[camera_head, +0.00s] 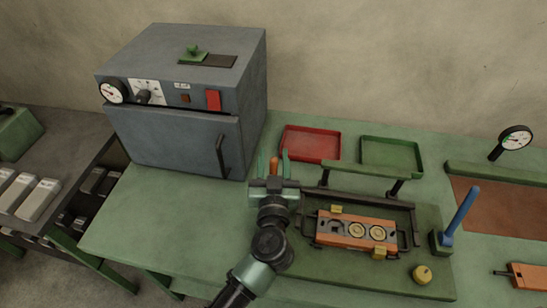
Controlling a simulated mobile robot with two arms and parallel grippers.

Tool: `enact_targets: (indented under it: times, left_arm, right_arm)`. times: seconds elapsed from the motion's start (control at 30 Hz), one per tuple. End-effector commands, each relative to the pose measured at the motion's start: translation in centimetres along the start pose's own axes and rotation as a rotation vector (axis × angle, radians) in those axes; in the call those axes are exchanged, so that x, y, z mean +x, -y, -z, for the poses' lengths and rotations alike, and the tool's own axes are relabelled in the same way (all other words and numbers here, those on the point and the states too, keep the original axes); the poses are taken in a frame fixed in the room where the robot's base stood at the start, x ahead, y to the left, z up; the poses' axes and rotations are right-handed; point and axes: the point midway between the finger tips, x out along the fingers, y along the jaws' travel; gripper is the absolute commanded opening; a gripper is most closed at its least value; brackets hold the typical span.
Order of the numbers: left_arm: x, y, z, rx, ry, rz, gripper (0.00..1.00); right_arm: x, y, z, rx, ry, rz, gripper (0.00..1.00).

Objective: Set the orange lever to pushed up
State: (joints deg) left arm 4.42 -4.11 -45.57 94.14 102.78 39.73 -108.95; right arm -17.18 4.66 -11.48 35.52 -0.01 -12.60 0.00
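The orange lever (274,166) shows only as a short upright orange tip just beyond my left gripper (274,165). Its lower part and base are hidden behind the gripper. My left gripper reaches in from the bottom and points away toward the back of the green bench. Its two greenish fingers stand apart, one on each side of the orange tip, with small gaps visible. I cannot tell whether they touch the lever. My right gripper is not in view.
A grey oven (175,100) stands at the back left. A red tray (311,144) and green tray (391,156) lie behind a fixture holding an orange block (340,231). A blue lever (462,212) stands at right, near a yellow knob (422,274). Bench left of my arm is clear.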

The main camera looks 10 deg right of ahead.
Motion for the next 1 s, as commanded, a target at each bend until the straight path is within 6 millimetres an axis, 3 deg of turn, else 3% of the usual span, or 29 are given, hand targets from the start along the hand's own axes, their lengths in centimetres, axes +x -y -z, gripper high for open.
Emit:
enact_targets:
  times: [0.03, 0.17, 1.0]
  left_arm:
    - [-0.02, 0.00, 0.00, 0.000, 0.000, 0.000, 0.34]
    - [-0.03, 0.01, 0.00, 0.000, 0.000, 0.000, 0.00]
    - [-0.06, 0.01, -0.02, 0.000, 0.000, 0.000, 0.00]
  right_arm:
    - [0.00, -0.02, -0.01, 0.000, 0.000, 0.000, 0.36]
    - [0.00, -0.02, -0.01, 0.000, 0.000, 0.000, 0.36]
    - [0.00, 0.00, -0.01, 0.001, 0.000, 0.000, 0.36]
